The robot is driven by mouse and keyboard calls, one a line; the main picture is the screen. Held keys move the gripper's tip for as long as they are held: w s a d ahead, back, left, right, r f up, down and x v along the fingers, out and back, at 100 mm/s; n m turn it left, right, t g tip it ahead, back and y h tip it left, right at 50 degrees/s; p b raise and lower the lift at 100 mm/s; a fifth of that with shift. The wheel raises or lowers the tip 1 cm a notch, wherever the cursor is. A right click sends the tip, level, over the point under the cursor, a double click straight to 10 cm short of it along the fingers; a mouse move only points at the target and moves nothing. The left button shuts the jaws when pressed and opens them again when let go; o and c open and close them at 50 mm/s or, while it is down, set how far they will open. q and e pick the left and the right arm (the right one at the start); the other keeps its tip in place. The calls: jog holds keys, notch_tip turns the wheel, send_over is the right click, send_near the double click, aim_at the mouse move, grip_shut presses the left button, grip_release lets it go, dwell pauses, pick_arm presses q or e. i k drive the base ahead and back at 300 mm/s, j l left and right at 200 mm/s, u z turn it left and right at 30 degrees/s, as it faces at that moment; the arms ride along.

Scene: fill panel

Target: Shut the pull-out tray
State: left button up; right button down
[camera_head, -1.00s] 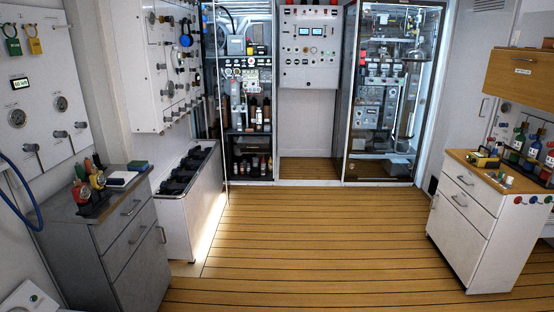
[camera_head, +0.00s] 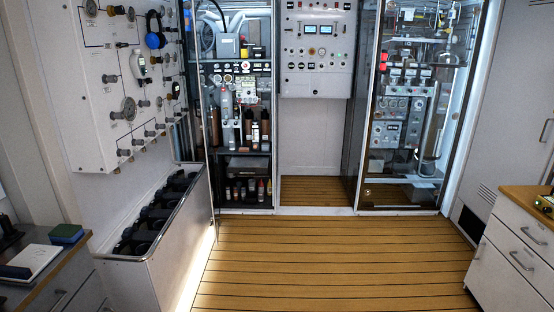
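No part that is plainly a pulled-out tray shows, and I cannot tell which piece is the task's tray. The left rack cabinet (camera_head: 210,125) holds shelves with bottles and instruments. A long white trough (camera_head: 165,262) with black round holders stands on the left under the wall panel. Neither of my grippers is in view.
A grey cabinet (camera_head: 75,290) with a book and dark items on top is at the lower left. A white drawer unit (camera_head: 505,265) with a wooden top stands at the right. A control box (camera_head: 316,85) hangs between the racks. The wooden floor (camera_head: 330,265) between is clear.

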aim_at(240, 164)
jog(key=i, duration=1.85)
jog(key=i+l+u, duration=0.15)
jog(key=i+u, duration=0.2)
jog(key=i, duration=0.25)
jog(key=i+l+u, duration=0.4)
jog(key=i, duration=0.2)
jog(key=i+l+u, duration=0.35)
jog(key=i, duration=0.25)
